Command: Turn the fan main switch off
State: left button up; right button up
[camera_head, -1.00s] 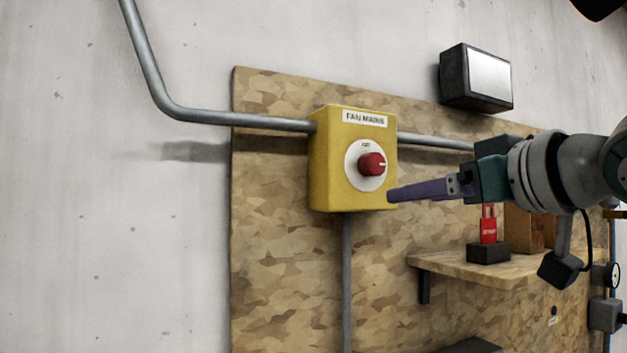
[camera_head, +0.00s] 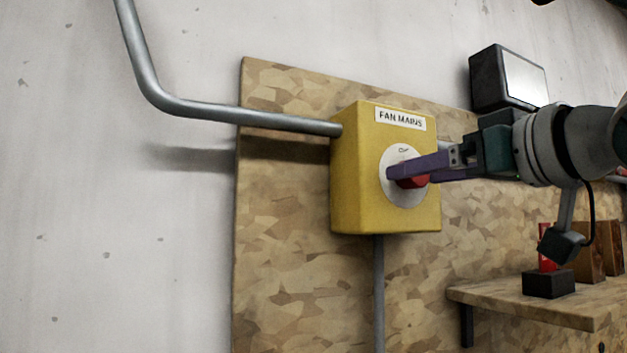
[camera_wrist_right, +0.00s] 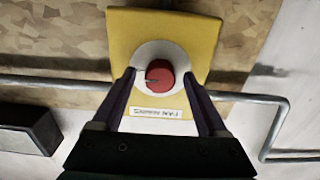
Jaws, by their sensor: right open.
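The yellow fan mains box (camera_head: 358,185) is fixed to the chipboard panel. Its red knob (camera_head: 413,182) sits on a white round plate (camera_head: 408,196) and is partly hidden by my right gripper (camera_head: 402,174) in the head view. In the right wrist view the red knob (camera_wrist_right: 159,74) shows between the two purple fingers of my right gripper (camera_wrist_right: 162,82). The fingers are apart, one on each side of the knob, with a gap visible on both sides. A pale mark shows on the knob's edge. My left gripper is out of view.
A grey conduit (camera_head: 240,115) runs into the box from the left, and another (camera_head: 378,290) goes down from it. A wooden shelf (camera_head: 530,302) with a dark block (camera_head: 548,284) is below right. A dark lamp-like box (camera_head: 508,78) is above right.

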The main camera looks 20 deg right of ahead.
jog(key=shift+s, duration=0.1)
grip_shut()
dwell(0.6)
